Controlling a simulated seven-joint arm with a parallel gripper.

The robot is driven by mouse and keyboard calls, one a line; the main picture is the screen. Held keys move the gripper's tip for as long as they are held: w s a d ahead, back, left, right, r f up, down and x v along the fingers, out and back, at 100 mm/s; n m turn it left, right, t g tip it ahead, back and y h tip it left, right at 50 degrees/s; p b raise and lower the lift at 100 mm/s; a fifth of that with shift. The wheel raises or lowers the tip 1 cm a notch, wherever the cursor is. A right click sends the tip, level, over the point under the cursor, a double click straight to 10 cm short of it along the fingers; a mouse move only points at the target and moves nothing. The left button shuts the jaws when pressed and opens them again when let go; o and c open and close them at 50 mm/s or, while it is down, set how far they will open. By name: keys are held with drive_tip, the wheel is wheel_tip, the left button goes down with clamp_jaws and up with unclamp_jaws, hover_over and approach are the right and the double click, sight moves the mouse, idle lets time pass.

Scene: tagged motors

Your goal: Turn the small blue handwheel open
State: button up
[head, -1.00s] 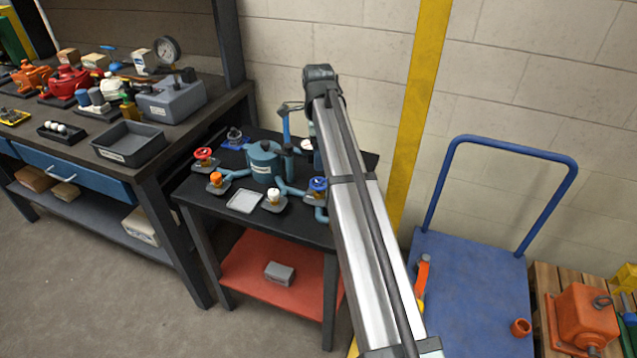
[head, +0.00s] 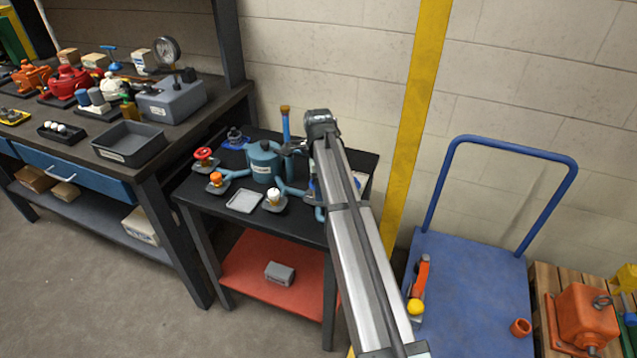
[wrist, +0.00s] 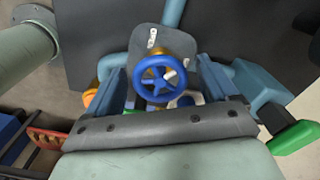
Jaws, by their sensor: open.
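The small blue handwheel (wrist: 158,80) shows in the middle of the wrist view, on a grey plate (wrist: 150,42). It has a white mark on its right side and a brass-coloured part behind it. My gripper (wrist: 161,76) is open, with one finger left of the wheel and the other right of it. I see no clear contact, and I cannot tell how far the fingertips are from the wheel in depth. In the head view my arm hides most of the blue wheel.
A red handwheel (head: 203,154), an orange-capped valve (head: 216,180) and a white-capped valve (head: 273,197) stand around the blue tank (head: 264,162). A tall blue post with an orange top (head: 285,122) rises behind. A grey tray (head: 244,201) lies in front.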

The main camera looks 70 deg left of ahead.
drive_tip(key=shift+c, duration=0.2)
drive_tip(key=c, duration=1)
drive_tip(key=shift+n, duration=0.4)
drive_tip(key=n, duration=0.5)
drive_tip(key=shift+n, duration=0.3)
drive_tip(key=n, duration=0.6)
drive_tip(key=shift+d+n, duration=0.1)
drive_tip(key=shift+n, duration=0.3)
drive_tip(key=o, duration=1)
drive_tip(key=shift+o, duration=0.2)
